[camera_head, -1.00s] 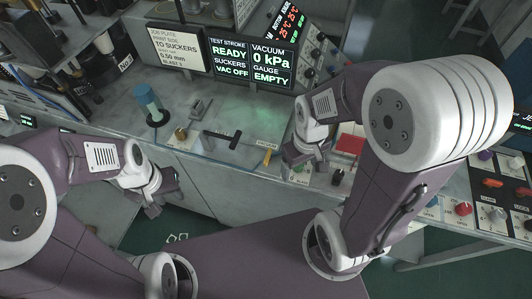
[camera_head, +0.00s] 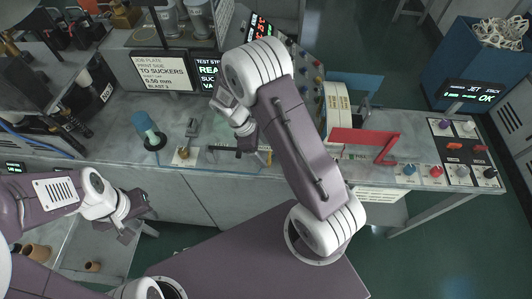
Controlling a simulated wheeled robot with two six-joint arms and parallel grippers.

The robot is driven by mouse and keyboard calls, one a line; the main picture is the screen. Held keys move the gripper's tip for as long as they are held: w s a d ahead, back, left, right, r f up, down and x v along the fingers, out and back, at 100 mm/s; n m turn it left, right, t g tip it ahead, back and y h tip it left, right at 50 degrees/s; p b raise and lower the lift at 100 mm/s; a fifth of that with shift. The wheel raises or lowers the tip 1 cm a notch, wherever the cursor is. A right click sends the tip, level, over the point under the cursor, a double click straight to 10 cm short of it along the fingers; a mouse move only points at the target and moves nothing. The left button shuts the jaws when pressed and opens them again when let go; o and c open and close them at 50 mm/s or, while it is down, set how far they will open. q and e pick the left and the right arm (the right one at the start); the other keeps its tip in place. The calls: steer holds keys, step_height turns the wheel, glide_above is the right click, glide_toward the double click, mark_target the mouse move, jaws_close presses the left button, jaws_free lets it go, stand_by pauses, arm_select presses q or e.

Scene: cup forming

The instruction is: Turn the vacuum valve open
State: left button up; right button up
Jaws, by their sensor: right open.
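I cannot make out with certainty which fitting is the vacuum valve. A small brass-coloured fitting (camera_head: 183,154) stands near the bench's front edge, with a grey lever-like piece (camera_head: 191,129) behind it. My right gripper (camera_head: 251,153) is open, low over the front edge to the right of the brass fitting. It is beside a small yellow piece (camera_head: 268,158) and hides part of the bench there. Contact cannot be told. My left gripper (camera_head: 137,230) looks open and empty, in front of and below the bench edge.
A job plate screen (camera_head: 163,70) stands behind. A red bracket-like piece (camera_head: 365,138) and a control panel with knobs (camera_head: 455,155) lie to the right. A blue bin (camera_head: 485,65) stands far right.

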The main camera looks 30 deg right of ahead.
mark_target(269, 158)
steer(key=x, duration=0.3)
steer(key=shift+s+d+f, duration=0.1)
steer(key=shift+s, duration=0.05)
steer(key=shift+s+d+f, duration=0.1)
steer(key=shift+d+f, duration=0.05)
steer(key=shift+d, duration=0.15)
arm_select(q)
steer(key=shift+s+d+r, duration=0.15)
steer(key=shift+d+r, duration=0.15)
steer(key=shift+r, duration=0.1)
arm_select(e)
steer(key=shift+a, duration=0.1)
steer(key=shift+a, duration=0.15)
steer(key=c, duration=0.5)
steer(key=shift+a, duration=0.1)
steer(key=c, duration=0.9)
arm_select(q)
steer(key=shift+a, duration=0.15)
arm_select(e)
steer(key=shift+o, duration=0.2)
